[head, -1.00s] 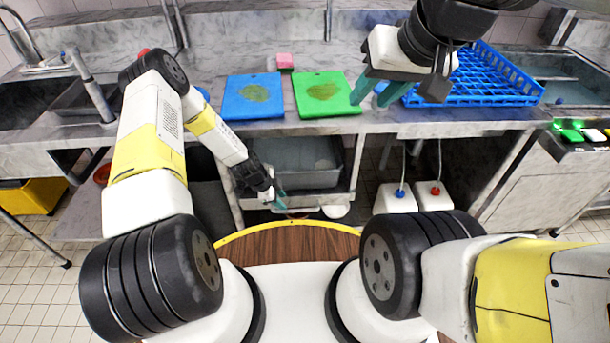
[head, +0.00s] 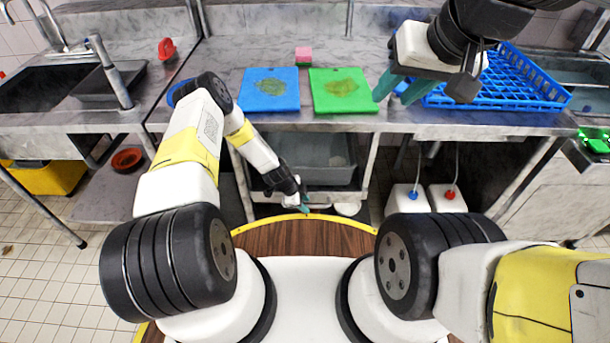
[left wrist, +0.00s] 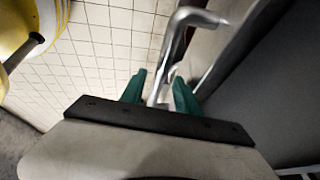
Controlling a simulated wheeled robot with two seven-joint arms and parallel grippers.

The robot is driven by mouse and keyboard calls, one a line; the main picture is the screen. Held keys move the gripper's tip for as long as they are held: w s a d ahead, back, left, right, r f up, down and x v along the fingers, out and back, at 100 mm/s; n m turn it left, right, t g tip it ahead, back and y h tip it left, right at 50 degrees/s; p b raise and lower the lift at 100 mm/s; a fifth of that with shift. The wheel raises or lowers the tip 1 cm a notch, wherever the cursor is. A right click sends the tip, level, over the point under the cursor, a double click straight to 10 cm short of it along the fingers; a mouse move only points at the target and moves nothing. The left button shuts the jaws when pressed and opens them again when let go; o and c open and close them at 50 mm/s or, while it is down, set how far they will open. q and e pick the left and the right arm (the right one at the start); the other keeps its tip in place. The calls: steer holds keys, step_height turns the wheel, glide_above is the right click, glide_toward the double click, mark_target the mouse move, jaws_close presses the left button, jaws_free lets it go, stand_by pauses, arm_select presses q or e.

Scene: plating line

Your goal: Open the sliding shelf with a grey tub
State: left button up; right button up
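A grey tub (head: 335,172) stands on the sliding shelf (head: 327,198) under the counter. The shelf appears to be in under the counter, and its front is partly hidden by my left arm. My left gripper (head: 304,207) is low at the left part of the shelf front. In the left wrist view its green fingers (left wrist: 160,88) are apart, one on each side of a bent metal bar (left wrist: 172,35). Gaps seem to show beside the bar; whether a finger touches it I cannot tell. My right gripper (head: 398,90) is open and empty above the counter, by the blue rack.
On the counter are a blue board (head: 271,98), a green board (head: 335,103), a pink sponge (head: 303,53) and a blue rack (head: 505,95). Two white canisters (head: 408,200) stand below at the right. A yellow bin (head: 45,178) is at the far left.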

arm_select(q)
jaws_close()
stand_by(1.3)
